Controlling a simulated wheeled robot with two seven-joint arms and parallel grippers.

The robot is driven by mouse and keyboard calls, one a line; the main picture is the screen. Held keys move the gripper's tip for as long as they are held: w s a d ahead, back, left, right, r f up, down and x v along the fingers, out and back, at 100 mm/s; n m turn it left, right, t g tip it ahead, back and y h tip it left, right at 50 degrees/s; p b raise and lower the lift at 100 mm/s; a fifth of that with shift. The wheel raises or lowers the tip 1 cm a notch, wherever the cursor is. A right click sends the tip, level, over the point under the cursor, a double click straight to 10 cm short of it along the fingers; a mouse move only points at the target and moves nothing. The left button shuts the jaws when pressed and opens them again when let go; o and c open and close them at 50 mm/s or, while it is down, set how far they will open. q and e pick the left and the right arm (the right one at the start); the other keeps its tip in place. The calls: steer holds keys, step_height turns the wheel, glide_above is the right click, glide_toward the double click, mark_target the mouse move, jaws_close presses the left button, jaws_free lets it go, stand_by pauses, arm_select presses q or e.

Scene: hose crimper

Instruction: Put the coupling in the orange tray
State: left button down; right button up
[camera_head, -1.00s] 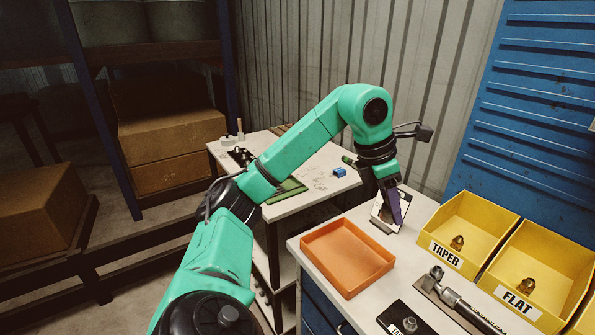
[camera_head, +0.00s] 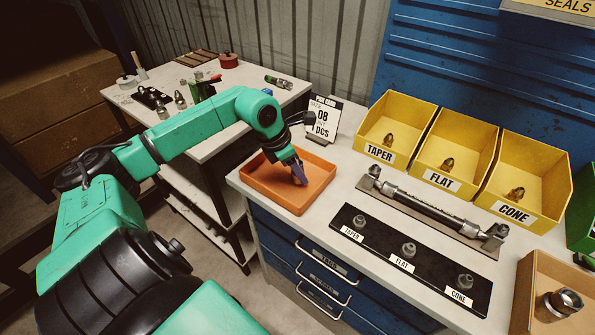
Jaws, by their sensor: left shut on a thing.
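The orange tray (camera_head: 262,198) lies on the near workbench at its left end. My left gripper (camera_head: 299,179) points down into the tray, over its right half. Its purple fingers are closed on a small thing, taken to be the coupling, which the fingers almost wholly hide. I cannot tell whether it touches the tray floor. No other thing shows in the tray. My right gripper is not in view.
A sign card (camera_head: 322,120) stands behind the tray. Yellow bins marked TAPER (camera_head: 380,153), FLAT and CONE line the back. A hose assembly (camera_head: 430,207) and a black board (camera_head: 385,238) with labelled fittings lie right of the tray. A cardboard box (camera_head: 525,290) holds metal parts.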

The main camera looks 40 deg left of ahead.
arm_select(q)
steer(key=shift+f, duration=0.45)
steer(key=shift+a+f, duration=0.15)
steer(key=shift+f, duration=0.05)
steer(key=c, duration=0.7)
jaws_free()
steer(key=o, duration=0.3)
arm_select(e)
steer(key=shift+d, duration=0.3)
